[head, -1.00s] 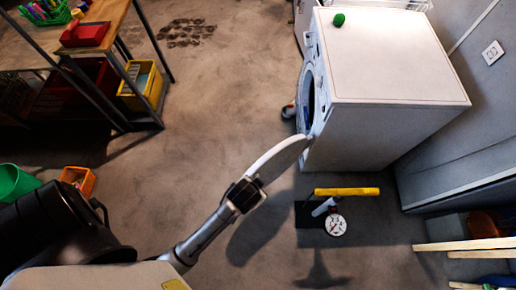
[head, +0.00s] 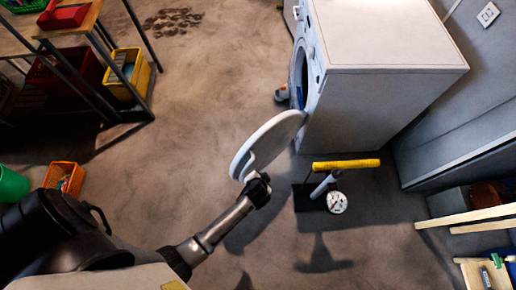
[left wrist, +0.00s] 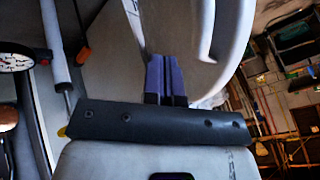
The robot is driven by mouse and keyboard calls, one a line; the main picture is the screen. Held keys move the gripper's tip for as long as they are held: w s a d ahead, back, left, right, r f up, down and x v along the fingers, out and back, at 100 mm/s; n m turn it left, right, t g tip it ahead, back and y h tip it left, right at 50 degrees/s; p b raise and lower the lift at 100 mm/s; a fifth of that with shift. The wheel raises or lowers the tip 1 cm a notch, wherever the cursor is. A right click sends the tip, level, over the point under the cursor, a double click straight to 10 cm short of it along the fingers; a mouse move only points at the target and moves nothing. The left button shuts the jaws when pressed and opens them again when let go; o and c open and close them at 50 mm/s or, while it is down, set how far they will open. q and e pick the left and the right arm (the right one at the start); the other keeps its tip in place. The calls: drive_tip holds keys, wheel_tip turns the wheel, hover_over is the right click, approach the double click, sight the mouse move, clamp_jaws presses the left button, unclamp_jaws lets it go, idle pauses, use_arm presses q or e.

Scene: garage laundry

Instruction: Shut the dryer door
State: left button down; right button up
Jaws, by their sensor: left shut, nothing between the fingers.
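The white dryer (head: 375,105) stands at the upper right in the head view, its front facing left with a dark round opening (head: 303,80). Its round white door (head: 265,142) stands open, out from the front toward the lower left. My left gripper (head: 256,180) is at the door's free end, on its lower side. In the left wrist view the left gripper's purple fingers (left wrist: 165,78) are shut with nothing between them. The pale door (left wrist: 205,45) fills the space just beyond them; I cannot tell whether they touch it. My right gripper is not in view.
A yellow-topped stand-like object (head: 346,164) with a round dial (head: 337,202) is on the floor below the dryer. A workbench (head: 75,30) with bins is at the upper left. An orange bin (head: 64,177) is at left. Wooden slats (head: 465,215) lie at right. The middle floor is clear.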

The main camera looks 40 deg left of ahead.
use_arm(q)
drive_tip(key=w+a+f+b, duration=0.1)
drive_tip(key=w+a+f, duration=0.1)
drive_tip(key=a, duration=0.3)
drive_tip(key=shift+w+f, duration=0.4)
